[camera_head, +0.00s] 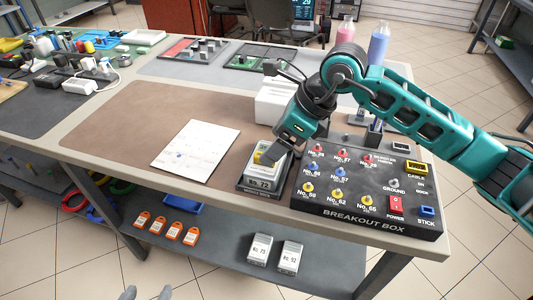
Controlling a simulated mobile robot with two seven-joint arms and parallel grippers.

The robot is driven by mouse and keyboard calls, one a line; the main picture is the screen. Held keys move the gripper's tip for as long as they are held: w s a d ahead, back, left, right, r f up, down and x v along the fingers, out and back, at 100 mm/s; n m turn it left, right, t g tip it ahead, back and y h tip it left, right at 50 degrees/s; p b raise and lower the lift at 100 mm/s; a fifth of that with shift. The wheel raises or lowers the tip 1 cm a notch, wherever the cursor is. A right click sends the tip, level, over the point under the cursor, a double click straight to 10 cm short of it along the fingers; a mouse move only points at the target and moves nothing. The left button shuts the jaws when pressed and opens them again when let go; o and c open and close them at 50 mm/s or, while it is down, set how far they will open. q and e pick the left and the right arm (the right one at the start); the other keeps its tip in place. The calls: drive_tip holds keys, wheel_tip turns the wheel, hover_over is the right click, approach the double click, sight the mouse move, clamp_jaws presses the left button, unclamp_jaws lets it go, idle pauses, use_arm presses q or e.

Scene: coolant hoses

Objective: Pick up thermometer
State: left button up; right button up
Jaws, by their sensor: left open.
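No object is clearly recognisable as a thermometer. A small grey device labelled "No. 72" (262,183) sits in a dark holder near the table's front edge, left of the breakout box (365,205). My right arm reaches in from the right, and its gripper (266,156) is at the top of this device, by a yellow part. The fingertips are largely hidden, so whether they grip it is unclear. My left gripper (148,293) shows only its two grey fingertips at the bottom edge, apart and empty, away from the table.
A white sheet (195,150) lies on the brown mat. A white box (277,103) stands behind the device. The lower shelf holds several orange tags (173,228) and two grey devices (260,249). Tools and chargers crowd the left. The mat's left part is clear.

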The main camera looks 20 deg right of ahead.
sight(262, 147)
drive_tip(key=shift+x, duration=1.45)
drive_tip(key=shift+c, duration=0.4)
drive_tip(key=shift+r, duration=0.1)
drive_tip(key=c, duration=1.2)
